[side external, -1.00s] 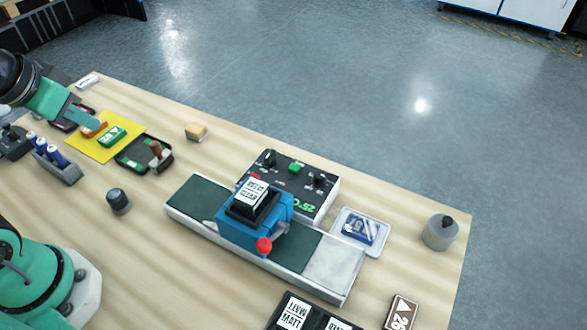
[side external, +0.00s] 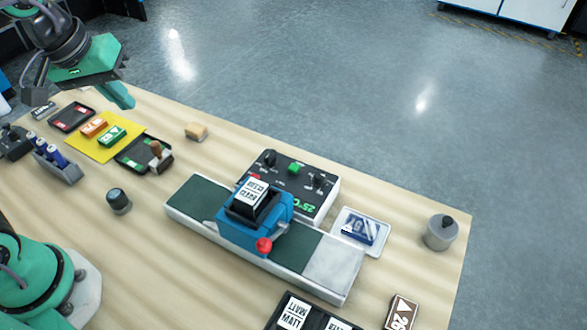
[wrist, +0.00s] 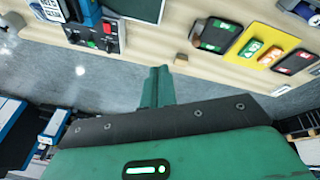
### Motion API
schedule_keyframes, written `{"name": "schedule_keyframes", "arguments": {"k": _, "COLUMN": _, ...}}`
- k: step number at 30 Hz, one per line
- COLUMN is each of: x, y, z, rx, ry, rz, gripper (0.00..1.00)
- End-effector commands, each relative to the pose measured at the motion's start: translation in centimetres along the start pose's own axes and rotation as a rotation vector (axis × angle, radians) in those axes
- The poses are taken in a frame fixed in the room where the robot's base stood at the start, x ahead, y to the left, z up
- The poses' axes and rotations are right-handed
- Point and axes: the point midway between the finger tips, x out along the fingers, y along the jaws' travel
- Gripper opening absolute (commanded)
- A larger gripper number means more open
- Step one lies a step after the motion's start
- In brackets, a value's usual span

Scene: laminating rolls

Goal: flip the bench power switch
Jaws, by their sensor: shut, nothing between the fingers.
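No part is plainly labelled as the bench power switch. The black control box (side external: 325,203) has knobs, a green button (side external: 294,169), a red part at its near left corner and green display digits. It also shows at upper left in the wrist view (wrist: 97,36). My gripper (side external: 125,103) is raised near the far left edge of the bench, well away from the box. Its fingers (wrist: 159,75) are shut and hold nothing. Whatever lies directly behind my gripper is hidden in the side view.
A blue press (side external: 246,236) with a red knob stands on a rail in front of the box. A yellow mat (side external: 93,150) with an orange and a green block, a red-marked tray (side external: 72,117) and a wooden block (side external: 197,131) lie left.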

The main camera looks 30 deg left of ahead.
Motion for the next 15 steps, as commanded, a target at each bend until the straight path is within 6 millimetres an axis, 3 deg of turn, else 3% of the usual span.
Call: {"name": "schedule_keyframes", "arguments": {"k": 15, "x": 2.7, "y": 7.1, "z": -2.2, "rx": -0.444, "ry": -0.119, "rz": -0.085, "gripper": 0.0}}
